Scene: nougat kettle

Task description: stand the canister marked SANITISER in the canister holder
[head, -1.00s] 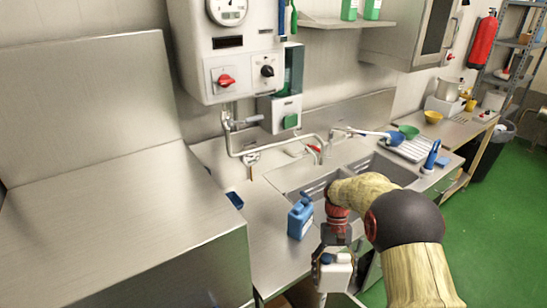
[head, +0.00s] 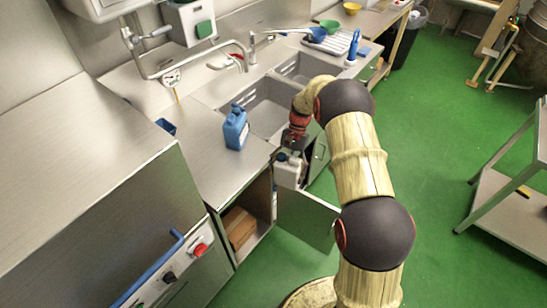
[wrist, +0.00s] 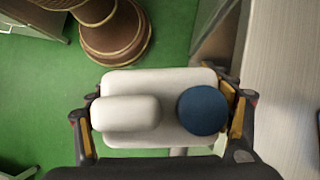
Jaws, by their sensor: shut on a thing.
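My gripper (head: 291,153) is shut on a white canister (head: 289,172) with a blue cap, in front of the counter edge by the sink. In the wrist view my gripper (wrist: 162,118) has one finger on each side of the white canister (wrist: 165,79), over the green floor. A blue canister (head: 236,130) stands upright on the counter left of the sink, behind my gripper. I cannot read a SANITISER mark on either canister. A small blue open box (head: 166,126) sits further left on the counter; I cannot tell whether it is the canister holder.
A cabinet door (head: 306,217) stands open below the held canister. A brown box (head: 239,228) lies inside the cabinet. The double sink (head: 262,108) is behind the blue canister. A grey trolley (head: 510,190) stands at the right. Green floor lies between.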

